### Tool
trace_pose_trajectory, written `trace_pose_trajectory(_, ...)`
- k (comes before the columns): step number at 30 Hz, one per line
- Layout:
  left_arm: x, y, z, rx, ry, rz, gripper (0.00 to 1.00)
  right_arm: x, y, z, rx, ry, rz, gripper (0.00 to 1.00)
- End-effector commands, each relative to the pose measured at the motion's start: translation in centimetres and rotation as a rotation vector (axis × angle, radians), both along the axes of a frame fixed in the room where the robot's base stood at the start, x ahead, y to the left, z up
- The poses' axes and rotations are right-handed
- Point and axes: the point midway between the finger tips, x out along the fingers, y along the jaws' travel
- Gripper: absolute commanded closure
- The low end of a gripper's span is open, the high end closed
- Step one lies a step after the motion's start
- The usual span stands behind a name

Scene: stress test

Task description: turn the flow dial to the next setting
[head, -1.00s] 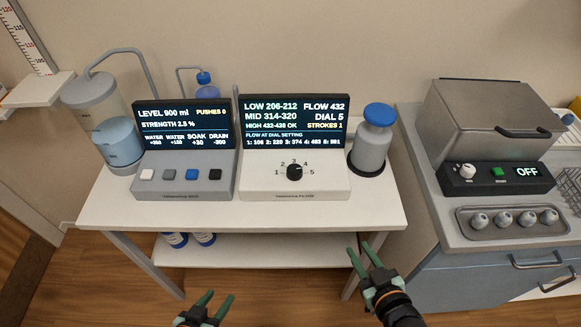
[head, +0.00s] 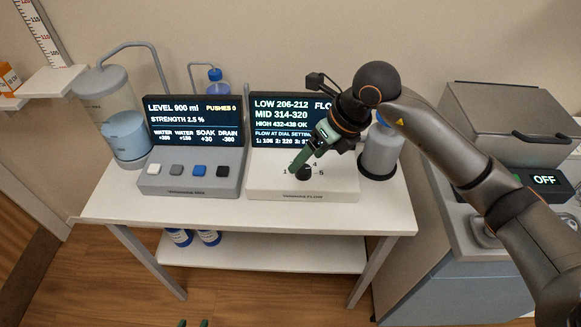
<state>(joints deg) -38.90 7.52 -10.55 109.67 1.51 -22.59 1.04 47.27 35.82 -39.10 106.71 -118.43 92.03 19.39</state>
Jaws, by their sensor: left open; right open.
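The black flow dial (head: 304,174) sits on the white flow unit (head: 285,190), on the table. My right gripper (head: 304,163) is open, with its green fingers pointing down at the dial. Its fingertips are at or just above the knob; I cannot tell whether they touch it. The fingers hide part of the dial's number scale, and the pointer is not clear. The flow screen (head: 278,115) shows LOW 206-212; my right gripper hides its right side, including the dial reading. Only the fingertips of my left gripper (head: 193,323) show at the bottom edge, open and empty.
The grey mixing unit (head: 190,183) with several buttons stands left of the flow unit. A grey bottle (head: 379,155) stands close on the right, partly behind my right arm. The white table's front strip (head: 240,213) is clear.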

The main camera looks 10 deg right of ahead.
Motion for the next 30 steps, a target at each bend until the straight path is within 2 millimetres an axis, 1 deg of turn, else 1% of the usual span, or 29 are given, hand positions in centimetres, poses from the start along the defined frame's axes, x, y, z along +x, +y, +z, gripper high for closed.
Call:
trace_pose_trajectory(1,0.0,0.0,-0.1,0.000,0.000,0.000,0.50,0.8,-1.6,0.6,-0.066,-0.025,-0.030,0.19)
trace_pose_trajectory(3,0.0,0.0,-0.1,0.000,0.000,0.000,0.50,1.3,-3.0,1.1,-0.124,-0.043,-0.059,0.19)
trace_pose_trajectory(6,0.0,0.0,-0.1,0.000,0.000,0.000,0.50,1.7,-3.7,1.1,-0.156,-0.051,-0.076,0.19)
trace_pose_trajectory(8,0.0,0.0,0.0,0.000,0.000,0.000,0.50,1.9,-3.7,0.7,-0.158,-0.050,-0.077,0.19)
trace_pose_trajectory(11,0.0,0.0,0.1,0.000,0.000,0.000,0.50,2.3,-3.4,-0.7,-0.157,-0.047,-0.075,0.19)
trace_pose_trajectory(21,0.0,0.0,0.5,0.000,0.000,0.000,0.50,4.6,-2.1,-7.0,-0.153,-0.047,-0.074,0.19)
trace_pose_trajectory(27,0.0,0.0,0.6,0.001,-0.001,-0.001,0.50,5.5,-1.7,-9.4,-0.152,-0.050,-0.074,0.19)
trace_pose_trajectory(30,0.0,0.0,0.6,0.000,0.000,0.000,0.50,5.7,-1.6,-9.9,-0.153,-0.050,-0.073,0.19)
